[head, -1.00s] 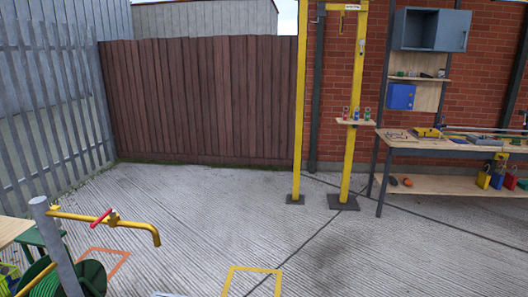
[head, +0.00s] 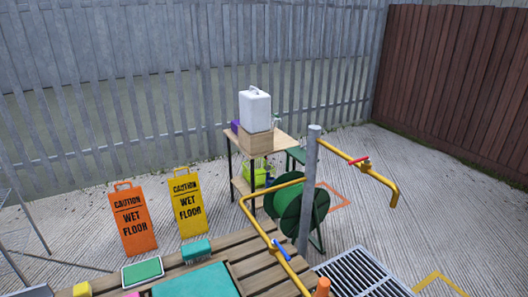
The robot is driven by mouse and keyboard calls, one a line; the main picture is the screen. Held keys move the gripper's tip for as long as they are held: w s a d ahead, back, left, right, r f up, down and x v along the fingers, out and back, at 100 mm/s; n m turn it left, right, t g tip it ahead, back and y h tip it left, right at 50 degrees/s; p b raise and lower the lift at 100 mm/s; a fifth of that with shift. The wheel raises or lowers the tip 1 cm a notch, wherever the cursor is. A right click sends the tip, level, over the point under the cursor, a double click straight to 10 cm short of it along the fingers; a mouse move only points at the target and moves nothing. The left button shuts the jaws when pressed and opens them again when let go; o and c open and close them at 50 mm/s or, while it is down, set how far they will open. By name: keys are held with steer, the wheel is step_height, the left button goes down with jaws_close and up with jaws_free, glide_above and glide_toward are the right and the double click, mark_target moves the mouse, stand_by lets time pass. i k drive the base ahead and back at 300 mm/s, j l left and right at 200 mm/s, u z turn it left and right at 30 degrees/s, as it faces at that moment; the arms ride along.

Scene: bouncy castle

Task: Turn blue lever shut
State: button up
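The blue lever (head: 281,250) sits on a yellow pipe (head: 262,228) in the lower middle of the head view. This pipe runs from a grey post (head: 309,190) and bends down towards me, over the wooden slats. The lever looks roughly in line with the pipe there. A red lever (head: 358,162) sits on a second yellow pipe (head: 381,179) that leaves the post to the right and bends down at its end. My gripper is not in view.
A slatted wooden surface (head: 228,260) fills the lower middle, with a floor grate (head: 360,274) to its right. A green hose reel (head: 290,208) stands behind the post. Orange (head: 133,218) and yellow (head: 188,203) wet-floor signs stand at left. A table (head: 273,141) bears a white canister (head: 255,110).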

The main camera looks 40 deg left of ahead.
mark_target(281, 249)
steer(key=i+l+u, duration=0.2)
steer(key=u, duration=0.25)
steer(key=i+l+u, duration=0.15)
steer(key=u, duration=0.35)
steer(key=l+u, duration=0.45)
steer(key=i+l+u, duration=0.1)
steer(key=l, duration=0.3)
steer(key=i+l, duration=0.1)
steer(key=l, duration=0.25)
steer(key=i+l+u, duration=0.15)
steer(key=l, duration=0.25)
steer(key=k, duration=0.05)
